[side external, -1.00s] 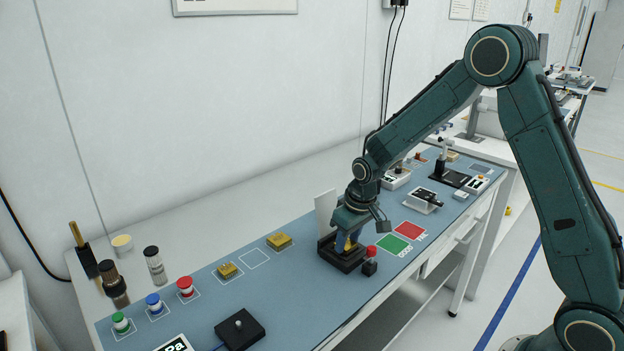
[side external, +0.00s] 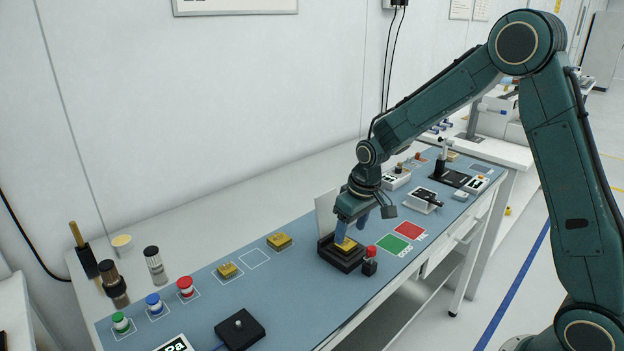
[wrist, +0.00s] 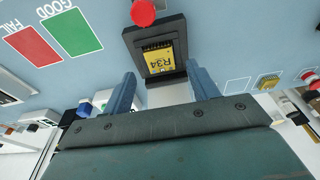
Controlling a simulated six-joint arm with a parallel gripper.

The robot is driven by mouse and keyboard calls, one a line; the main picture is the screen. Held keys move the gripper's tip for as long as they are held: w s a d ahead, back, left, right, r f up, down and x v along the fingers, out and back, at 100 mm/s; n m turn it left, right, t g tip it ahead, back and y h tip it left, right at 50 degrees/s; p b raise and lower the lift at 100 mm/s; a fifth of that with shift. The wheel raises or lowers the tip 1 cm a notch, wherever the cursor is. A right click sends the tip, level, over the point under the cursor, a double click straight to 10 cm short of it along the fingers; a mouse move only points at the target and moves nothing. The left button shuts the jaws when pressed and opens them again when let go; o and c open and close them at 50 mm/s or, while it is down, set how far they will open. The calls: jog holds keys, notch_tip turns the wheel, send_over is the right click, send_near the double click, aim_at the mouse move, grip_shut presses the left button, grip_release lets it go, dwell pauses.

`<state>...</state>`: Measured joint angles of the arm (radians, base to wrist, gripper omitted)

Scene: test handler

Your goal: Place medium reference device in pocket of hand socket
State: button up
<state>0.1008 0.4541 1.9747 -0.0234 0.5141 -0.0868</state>
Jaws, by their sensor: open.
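In the side view the device (side external: 346,243) shows as a yellow patch inside the socket (side external: 341,262). Whether it is fully seated and flat I cannot tell. My gripper (side external: 364,225) is over the socket with its blue fingers apart and nothing between them. In the wrist view my gripper (wrist: 161,75) is open, with one finger on each side of the view and the device beyond them.
A red-topped black post (side external: 370,261) stands beside the socket, and a white upright panel (side external: 325,212) behind it. Two gold devices (side external: 228,270) (side external: 280,241) flank an empty outlined spot (side external: 255,258). Green (side external: 394,244) and red (side external: 411,231) pads lie to the right.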

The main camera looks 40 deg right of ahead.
aim_at(355, 254)
notch_tip(355, 254, up, 8)
jog(key=s, duration=0.1)
jog(key=shift+s, duration=0.35)
jog(key=shift+r, duration=0.15)
dwell(0.4)
jog(key=s+a+r+t, duration=0.2)
jog(key=s+a+r, duration=0.1)
jog(key=s+r, duration=0.75)
jog(key=s+a+t, duration=0.1)
jog(key=s, duration=1.4)
jog(key=shift+f, duration=0.35)
